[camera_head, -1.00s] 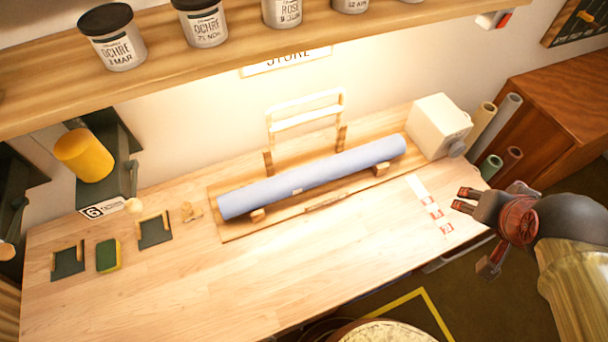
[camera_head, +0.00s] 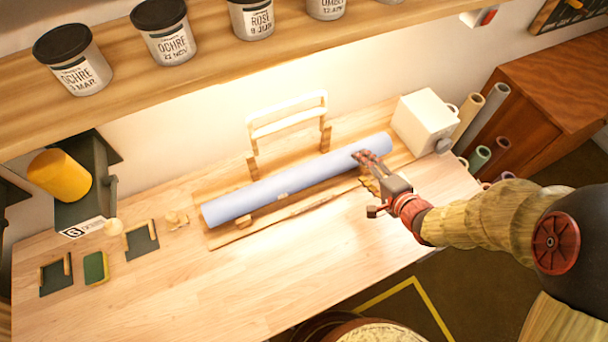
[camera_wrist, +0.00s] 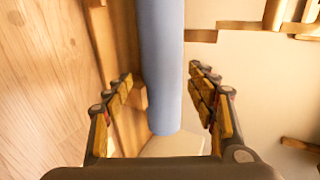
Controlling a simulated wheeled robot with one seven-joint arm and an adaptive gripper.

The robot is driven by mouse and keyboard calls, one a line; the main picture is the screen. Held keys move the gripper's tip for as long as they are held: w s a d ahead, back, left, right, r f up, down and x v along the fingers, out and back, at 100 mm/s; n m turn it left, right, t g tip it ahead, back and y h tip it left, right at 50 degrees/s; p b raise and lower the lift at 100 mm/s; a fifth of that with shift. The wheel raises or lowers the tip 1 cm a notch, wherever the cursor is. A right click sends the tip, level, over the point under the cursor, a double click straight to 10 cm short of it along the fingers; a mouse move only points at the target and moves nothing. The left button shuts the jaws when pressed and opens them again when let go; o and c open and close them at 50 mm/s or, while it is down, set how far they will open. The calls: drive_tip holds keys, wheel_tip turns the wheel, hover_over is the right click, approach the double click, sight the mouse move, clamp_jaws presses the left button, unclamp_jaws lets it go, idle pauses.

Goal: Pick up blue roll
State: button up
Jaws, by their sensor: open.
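The blue roll (camera_head: 270,190) lies lengthwise on a wooden cradle (camera_head: 240,228) on the table. My gripper (camera_head: 368,166) is at the roll's right part, just in front of and above it. In the wrist view the roll (camera_wrist: 162,60) runs down between my open fingers (camera_wrist: 165,100), with a gap on both sides. One end of the roll shows near the lower middle of that view. The fingers do not appear to touch the roll.
A wooden frame (camera_head: 287,112) stands behind the roll. A white box (camera_head: 425,122) with a knob stands close to its right end. A shelf with several labelled jars (camera_head: 160,32) hangs above. The table's front left (camera_head: 180,290) is clear.

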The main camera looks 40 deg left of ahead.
sight(355, 163)
drive_tip(key=b+x, duration=0.2)
drive_tip(key=x, duration=0.4)
drive_tip(key=shift+s+a, duration=0.1)
drive_tip(key=shift+a, duration=0.1)
drive_tip(key=shift+w+a+f, duration=0.25)
drive_tip(key=shift+w+a, duration=0.1)
drive_tip(key=shift+a, duration=0.15)
drive_tip(key=c, duration=1.3)
drive_tip(key=shift+c, duration=0.3)
drive_tip(key=shift+r, duration=0.1)
